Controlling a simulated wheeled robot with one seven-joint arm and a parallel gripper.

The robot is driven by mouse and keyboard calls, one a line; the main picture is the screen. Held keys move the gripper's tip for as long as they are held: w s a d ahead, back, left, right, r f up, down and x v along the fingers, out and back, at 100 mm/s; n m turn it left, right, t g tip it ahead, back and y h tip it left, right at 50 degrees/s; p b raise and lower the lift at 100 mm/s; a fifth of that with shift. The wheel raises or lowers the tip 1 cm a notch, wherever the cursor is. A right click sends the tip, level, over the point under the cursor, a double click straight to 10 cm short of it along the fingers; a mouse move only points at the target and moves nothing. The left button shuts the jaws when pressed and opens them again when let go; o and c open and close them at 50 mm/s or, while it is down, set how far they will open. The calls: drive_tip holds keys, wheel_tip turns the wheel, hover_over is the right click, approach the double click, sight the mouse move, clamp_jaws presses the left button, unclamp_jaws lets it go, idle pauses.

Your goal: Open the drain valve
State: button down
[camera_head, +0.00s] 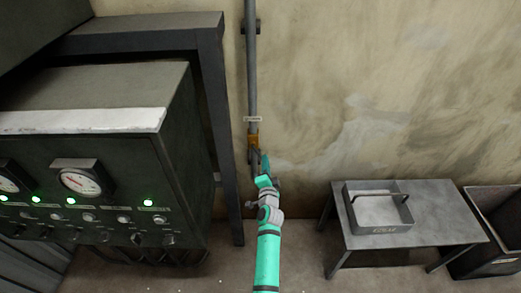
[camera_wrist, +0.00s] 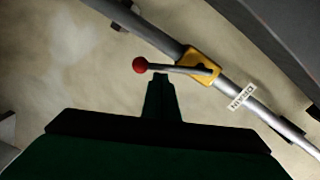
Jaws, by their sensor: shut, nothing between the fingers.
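The drain valve has a yellow-orange body (camera_wrist: 200,66) on a grey vertical pipe, with a grey lever (camera_wrist: 175,69) ending in a red ball (camera_wrist: 139,65). In the wrist view the lever sticks out sideways, at an angle to the pipe. A small tag reading DRAIN (camera_wrist: 241,97) sits on the pipe beside the body. In the head view the valve body (camera_head: 253,142) is just above my gripper, and the lever is mostly hidden there. My gripper (camera_wrist: 159,78) is shut and empty, its tips close to the middle of the lever; I cannot tell whether they touch.
A dark control panel with gauges (camera_head: 80,182) and green lights stands left, beside a dark frame post (camera_head: 215,130). At right a low metal table (camera_head: 440,215) holds a grey tray (camera_head: 378,228), with a dark bin (camera_head: 495,262) beside it. The wall lies behind the pipe.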

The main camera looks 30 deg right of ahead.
drive_tip(key=shift+w+a+f+m, duration=0.25)
drive_tip(key=shift+a+m, duration=0.25)
drive_tip(key=shift+m, duration=0.35)
drive_tip(key=shift+w+a+f+m, duration=0.25)
drive_tip(key=shift+a+m, duration=0.2)
drive_tip(key=shift+m, duration=0.45)
drive_tip(key=shift+w+a+f+m, duration=0.25)
drive_tip(key=shift+a+m, duration=0.25)
drive_tip(key=shift+m, duration=0.35)
drive_tip(key=shift+d, duration=0.15)
